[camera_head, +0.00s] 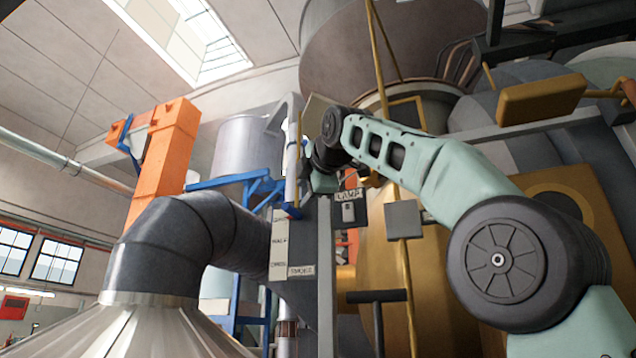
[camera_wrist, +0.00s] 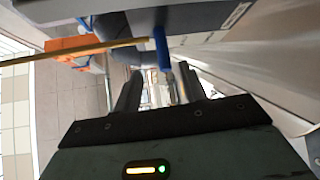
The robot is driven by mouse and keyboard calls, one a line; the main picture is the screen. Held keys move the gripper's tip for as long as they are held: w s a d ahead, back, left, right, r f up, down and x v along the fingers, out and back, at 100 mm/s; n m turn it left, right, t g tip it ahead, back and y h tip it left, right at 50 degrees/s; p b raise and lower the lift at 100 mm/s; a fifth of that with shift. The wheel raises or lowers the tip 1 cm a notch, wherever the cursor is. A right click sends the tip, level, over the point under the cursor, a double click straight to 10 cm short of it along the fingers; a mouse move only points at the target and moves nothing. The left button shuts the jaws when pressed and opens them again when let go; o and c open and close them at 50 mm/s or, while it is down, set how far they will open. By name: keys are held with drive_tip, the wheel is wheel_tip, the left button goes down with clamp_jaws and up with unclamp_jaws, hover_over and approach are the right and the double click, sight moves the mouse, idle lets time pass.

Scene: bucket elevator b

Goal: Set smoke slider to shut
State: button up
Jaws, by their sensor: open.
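The smoke slider's grey panel (camera_head: 300,225) stands upright near the middle of the head view. It has a white strip reading HALF and OPEN, and a SMOKE label (camera_head: 301,271). A small blue handle (camera_head: 291,211) sits on it, above the HALF mark. The top marking is not readable.
A dark bent duct (camera_head: 165,245) rises left of the panel. A blue frame (camera_head: 235,183) and an orange column (camera_head: 163,160) stand behind. A lamp-labelled box (camera_head: 350,207) and large brass-coloured machinery (camera_head: 385,260) are close on the right.

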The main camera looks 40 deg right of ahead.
drive_tip(key=b+v, duration=0.1)
drive_tip(key=v, duration=0.6)
drive_tip(key=shift+s, duration=0.25)
